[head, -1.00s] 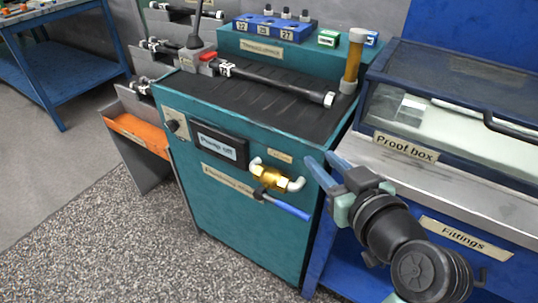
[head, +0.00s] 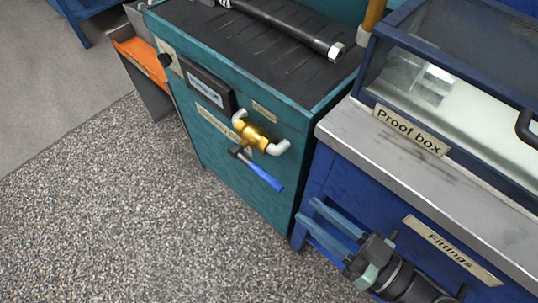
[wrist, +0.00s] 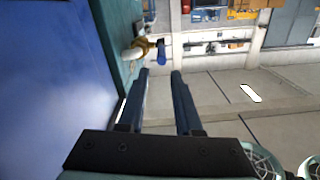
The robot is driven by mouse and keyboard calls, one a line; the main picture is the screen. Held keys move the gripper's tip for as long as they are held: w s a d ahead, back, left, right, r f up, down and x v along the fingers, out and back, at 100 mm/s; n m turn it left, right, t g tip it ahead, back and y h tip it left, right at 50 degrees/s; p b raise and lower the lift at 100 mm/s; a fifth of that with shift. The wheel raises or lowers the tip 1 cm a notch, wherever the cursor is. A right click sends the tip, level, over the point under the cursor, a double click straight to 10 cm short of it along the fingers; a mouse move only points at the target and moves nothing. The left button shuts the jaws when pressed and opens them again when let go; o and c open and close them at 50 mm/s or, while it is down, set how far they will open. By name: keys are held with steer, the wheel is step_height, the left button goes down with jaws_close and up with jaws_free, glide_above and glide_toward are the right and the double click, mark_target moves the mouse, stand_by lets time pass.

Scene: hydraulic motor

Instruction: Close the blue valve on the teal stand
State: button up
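The valve has a brass body (head: 252,137) with white pipe elbows and a blue-handled lever (head: 262,172). It is on the front face of the teal stand (head: 235,185), and the lever points down and to the right, out from the body. My gripper (head: 318,212) is to the right of and below the lever, in front of the blue cabinet, apart from the valve. Its two blue fingers are spread with nothing between them. In the wrist view the fingers (wrist: 160,75) are also apart, and the blue lever (wrist: 161,53) shows beyond their tips, with the brass body (wrist: 146,44) beside it.
The blue cabinet (head: 345,185) with the "Fittings" label stands close behind my gripper. The glass proof box (head: 440,100) sits on its steel top. A black bar (head: 285,30) lies on the stand's mat. Speckled floor (head: 150,230) left of my gripper is clear.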

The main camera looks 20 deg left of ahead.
mark_target(257, 169)
steer(key=b+x, duration=0.1)
steer(key=x, duration=1.1)
steer(key=shift+s+a, duration=0.1)
steer(key=shift+a, duration=0.1)
jaws_close()
steer(key=shift+d+f, duration=0.1)
stand_by(0.8)
